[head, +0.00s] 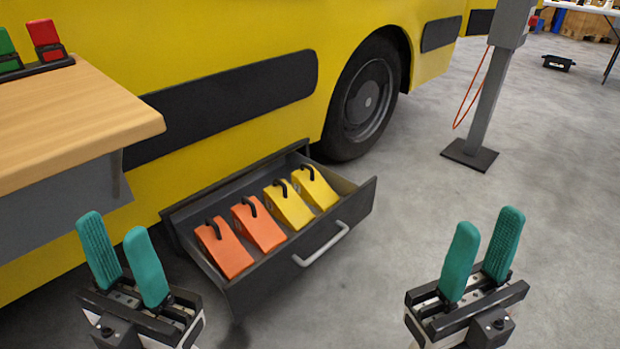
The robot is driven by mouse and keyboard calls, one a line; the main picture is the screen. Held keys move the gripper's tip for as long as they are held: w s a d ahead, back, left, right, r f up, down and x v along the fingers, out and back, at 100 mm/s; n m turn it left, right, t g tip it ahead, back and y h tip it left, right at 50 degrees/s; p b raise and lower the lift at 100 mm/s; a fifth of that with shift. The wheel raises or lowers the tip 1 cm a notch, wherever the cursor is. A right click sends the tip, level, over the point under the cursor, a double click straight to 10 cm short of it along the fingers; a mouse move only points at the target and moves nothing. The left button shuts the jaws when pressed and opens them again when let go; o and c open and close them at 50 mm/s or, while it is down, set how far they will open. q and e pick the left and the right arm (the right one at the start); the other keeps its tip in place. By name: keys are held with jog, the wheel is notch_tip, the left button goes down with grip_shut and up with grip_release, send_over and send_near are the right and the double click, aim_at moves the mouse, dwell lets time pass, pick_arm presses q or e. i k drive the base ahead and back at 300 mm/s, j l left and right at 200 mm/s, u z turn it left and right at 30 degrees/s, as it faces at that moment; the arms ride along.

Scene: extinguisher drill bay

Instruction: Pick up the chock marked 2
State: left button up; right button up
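Several wedge-shaped chocks with black handles lie in a row in an open dark drawer (324,253). From left to right they are an orange chock (229,254), a second orange chock (262,230), a yellow chock (290,208) and a second yellow chock (317,191). I cannot read a number on any of them, so I cannot tell which is marked 2. My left gripper (113,225) is open and empty, left of and nearer than the drawer. My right gripper (490,222) is open and empty, well right of the drawer.
The drawer has a grey handle (322,245) and sits low beside a yellow vehicle (240,45) with a wheel (367,97). A wooden worktop (70,115) juts in at left. A grey post (487,95) stands at right. The floor between is clear.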

aim_at(307, 181)
jog(key=l+u, duration=0.1)
jog(key=u, duration=0.3)
jog(key=i+l+u, duration=0.1)
jog(key=u, duration=0.3)
jog(key=l+u, duration=0.1)
jog(key=u, duration=0.3)
jog(key=i+l+u, duration=0.1)
jog(key=l+u, duration=0.25)
jog(key=l, duration=0.65)
jog(key=l+u, duration=0.4)
jog(key=l, duration=1.1)
